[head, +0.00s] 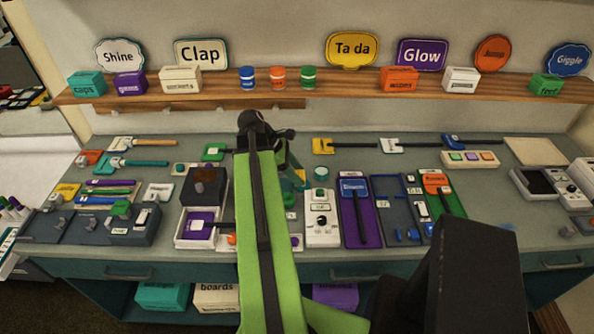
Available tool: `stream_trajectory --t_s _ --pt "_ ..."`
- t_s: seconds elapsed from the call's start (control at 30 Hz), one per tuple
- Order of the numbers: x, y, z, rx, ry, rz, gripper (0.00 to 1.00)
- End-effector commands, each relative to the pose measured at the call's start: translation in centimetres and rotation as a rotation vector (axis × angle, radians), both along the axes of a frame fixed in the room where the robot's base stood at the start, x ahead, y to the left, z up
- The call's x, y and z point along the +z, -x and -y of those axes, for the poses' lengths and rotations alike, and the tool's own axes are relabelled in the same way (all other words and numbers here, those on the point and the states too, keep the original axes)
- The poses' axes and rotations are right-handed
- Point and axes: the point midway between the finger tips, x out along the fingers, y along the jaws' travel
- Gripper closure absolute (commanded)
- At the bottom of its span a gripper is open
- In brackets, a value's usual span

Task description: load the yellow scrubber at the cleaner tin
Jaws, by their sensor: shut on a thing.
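My gripper (286,160) is at the end of my green arm, over the middle of the counter. The arm hides most of it, and its fingertips are hard to make out. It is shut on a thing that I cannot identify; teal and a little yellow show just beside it. A yellow-headed tool (322,146) with a long dark handle lies at the back of the counter, right of my gripper. I cannot tell whether it is the scrubber. A blue tin (247,77), an orange tin (278,77) and a green tin (309,77) stand on the shelf. None is readable as the cleaner tin.
The shelf (350,97) carries several boxes and signs.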

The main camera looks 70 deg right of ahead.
Motion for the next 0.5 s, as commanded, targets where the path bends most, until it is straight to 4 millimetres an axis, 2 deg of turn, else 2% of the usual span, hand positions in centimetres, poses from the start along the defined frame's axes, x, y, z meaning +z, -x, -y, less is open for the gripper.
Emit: stream_trajectory --t_s 0.07,0.13,0.23,0.3,0.4,0.5 --pt "0.0 -0.2 0.4 0.024 -0.005 -0.001 0.82" --pt "0.0 -1.0 1.9 0.050 -0.006 -0.001 0.83" --pt "0.4 -1.4 5.4 0.075 -0.007 -0.001 0.83" --pt "0.8 -0.8 8.0 0.074 -0.006 -0.001 0.83" --pt "1.3 0.9 10.8 0.048 -0.002 -0.001 0.83" --pt "1.6 2.8 12.1 0.016 -0.001 0.000 0.83"
